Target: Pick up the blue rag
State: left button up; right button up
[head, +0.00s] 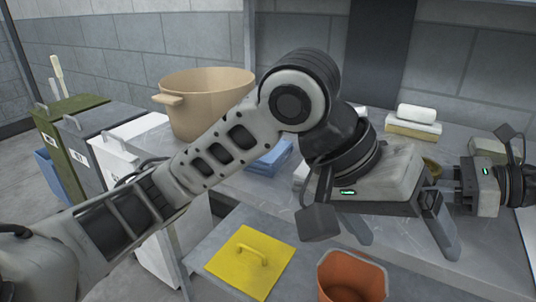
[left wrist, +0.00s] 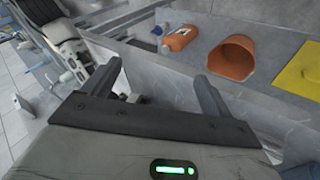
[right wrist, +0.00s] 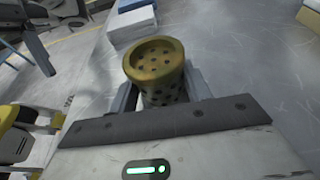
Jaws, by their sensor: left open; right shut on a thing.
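A folded blue rag (head: 268,160) lies on the grey counter, partly hidden behind my left arm in the head view. A blue edge also shows at the top of the right wrist view (right wrist: 130,5), beside a white folded cloth (right wrist: 132,30). My left gripper (head: 405,240) is open, pointing down near the counter's front edge, to the right of the blue rag and apart from it. Its empty fingers show in the left wrist view (left wrist: 157,70). My right gripper (right wrist: 155,92) is shut on a brass perforated cup (right wrist: 155,65), seen partly in the head view (head: 432,165).
A beige pot (head: 205,100) stands behind the blue rag. White and cream folded cloths (head: 413,125) lie at the back right. A yellow lid (head: 238,270), an orange bucket (head: 350,278) and an orange bottle (left wrist: 182,38) are lower down. Bins (head: 70,125) stand at the left.

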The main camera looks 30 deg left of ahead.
pick_arm(q)
jog(key=w+a+r+n+t+y, duration=0.1)
jog(key=w+a+y, duration=0.1)
jog(key=w+a, duration=0.3)
jog(key=w+a+r+n+t+y, duration=0.1)
jog(key=w+a+y, duration=0.15)
jog(key=a, duration=0.45)
jog(key=n+y, duration=0.2)
jog(key=y, duration=0.1)
send_near(268, 155)
jog(key=w+f, duration=0.1)
jog(key=a+f, duration=0.1)
jog(key=w+f, duration=0.1)
jog(key=shift+w+a+f, duration=0.25)
jog(key=shift+w+a, duration=0.05)
jog(key=shift+a, duration=0.05)
jog(key=shift+x, duration=2.9)
jog(key=shift+w+d+r, duration=0.1)
jog(key=c, duration=1.1)
